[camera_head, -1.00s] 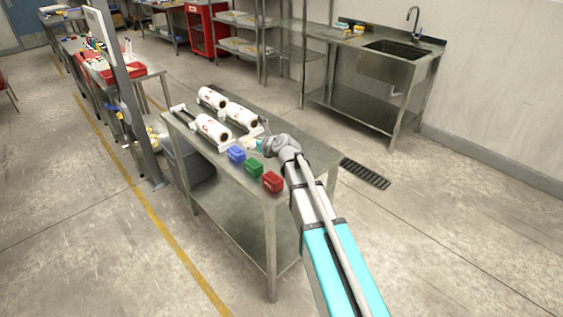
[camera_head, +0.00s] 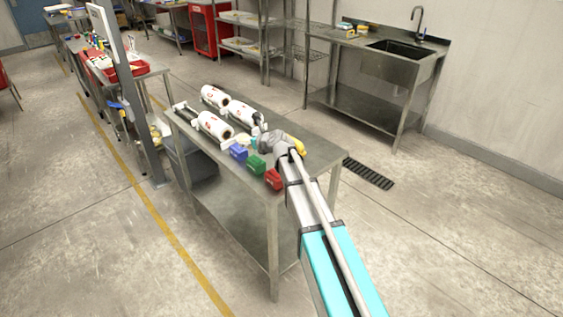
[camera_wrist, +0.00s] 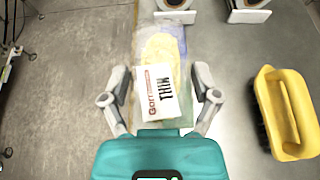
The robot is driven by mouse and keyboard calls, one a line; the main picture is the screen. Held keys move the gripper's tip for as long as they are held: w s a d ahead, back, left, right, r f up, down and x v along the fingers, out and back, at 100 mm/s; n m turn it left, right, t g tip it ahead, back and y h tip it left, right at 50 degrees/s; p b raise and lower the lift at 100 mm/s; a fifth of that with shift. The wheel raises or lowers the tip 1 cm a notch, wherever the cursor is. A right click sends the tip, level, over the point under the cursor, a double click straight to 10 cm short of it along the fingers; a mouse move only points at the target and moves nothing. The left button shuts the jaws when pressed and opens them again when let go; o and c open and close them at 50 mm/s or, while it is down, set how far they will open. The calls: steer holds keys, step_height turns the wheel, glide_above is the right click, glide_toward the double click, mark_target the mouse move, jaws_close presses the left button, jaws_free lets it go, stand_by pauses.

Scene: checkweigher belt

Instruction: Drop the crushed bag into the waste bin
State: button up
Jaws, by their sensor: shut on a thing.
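The crushed bag (camera_wrist: 165,50) is clear with yellowish contents and a white printed label (camera_wrist: 160,92). In the wrist view it lies between the fingers of my gripper (camera_wrist: 163,98), which is shut on it. The bag overlaps the table's edge in that view; its height above the top is unclear. In the head view my gripper (camera_head: 264,141) is over the steel table, behind the coloured boxes, and the bag is mostly hidden there. A dark grey bin (camera_head: 197,165), apparently the waste bin, stands on the floor by the table's left side.
A yellow brush (camera_wrist: 285,112) lies right of my gripper on the table (camera_head: 322,152). Blue (camera_head: 238,152), green (camera_head: 256,164) and red (camera_head: 274,179) boxes line the near edge. A post (camera_head: 140,120) rises beyond the bin.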

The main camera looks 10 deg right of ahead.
steer(key=d+f+b, duration=0.2)
steer(key=d, duration=0.1)
steer(key=w+d+f+b, duration=0.1)
steer(key=d+f+b, duration=0.1)
steer(key=d, duration=0.1)
steer(key=w+d+f+b, duration=0.1)
steer(key=d+f+b, duration=0.1)
steer(key=d+f, duration=0.1)
steer(key=shift+d, duration=0.25)
steer(key=shift+w+d+f+b, duration=0.15)
steer(key=shift+d+f+b, duration=0.45)
steer(key=shift+b, duration=0.2)
steer(key=shift+w+d+f+b, duration=0.1)
steer(key=shift+d+f+b, duration=0.35)
steer(key=shift+f+b, duration=1.55)
steer(key=shift+f, duration=0.1)
